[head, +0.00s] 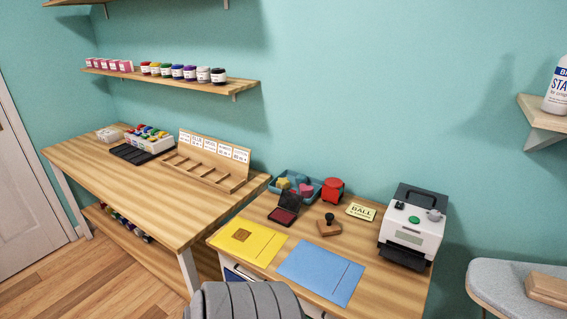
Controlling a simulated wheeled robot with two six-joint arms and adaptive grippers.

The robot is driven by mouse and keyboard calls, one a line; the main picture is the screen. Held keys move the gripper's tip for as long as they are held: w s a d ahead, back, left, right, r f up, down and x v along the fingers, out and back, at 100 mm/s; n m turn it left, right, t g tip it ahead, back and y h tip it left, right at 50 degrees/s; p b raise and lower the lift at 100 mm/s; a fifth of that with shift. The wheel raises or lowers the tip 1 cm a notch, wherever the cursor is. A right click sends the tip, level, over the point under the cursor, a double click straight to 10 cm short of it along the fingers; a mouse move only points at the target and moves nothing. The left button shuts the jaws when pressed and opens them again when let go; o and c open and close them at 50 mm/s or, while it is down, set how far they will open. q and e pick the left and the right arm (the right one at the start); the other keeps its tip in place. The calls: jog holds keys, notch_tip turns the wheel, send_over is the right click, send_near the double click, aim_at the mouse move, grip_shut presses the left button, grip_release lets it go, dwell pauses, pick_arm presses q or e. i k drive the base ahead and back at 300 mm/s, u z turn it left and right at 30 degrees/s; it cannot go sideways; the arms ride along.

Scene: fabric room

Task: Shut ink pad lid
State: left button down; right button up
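The ink pad (283,215) lies on the right-hand wooden desk, behind the yellow sheet. Its dark red pad is exposed. Its dark lid (289,200) stands up, open, at the back of the base. Neither of my grippers is in view, and nothing touches the ink pad.
A wooden stamp (328,228) stands right of the ink pad. A blue-grey tray (296,186) of coloured pieces and a red container (332,189) are behind it. Yellow (262,249) and blue (322,274) sheets lie in front. A white machine (412,230) stands at the right.

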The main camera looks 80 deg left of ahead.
aim_at(291, 201)
jog(key=k, duration=0.35)
jog(key=u, duration=1.05)
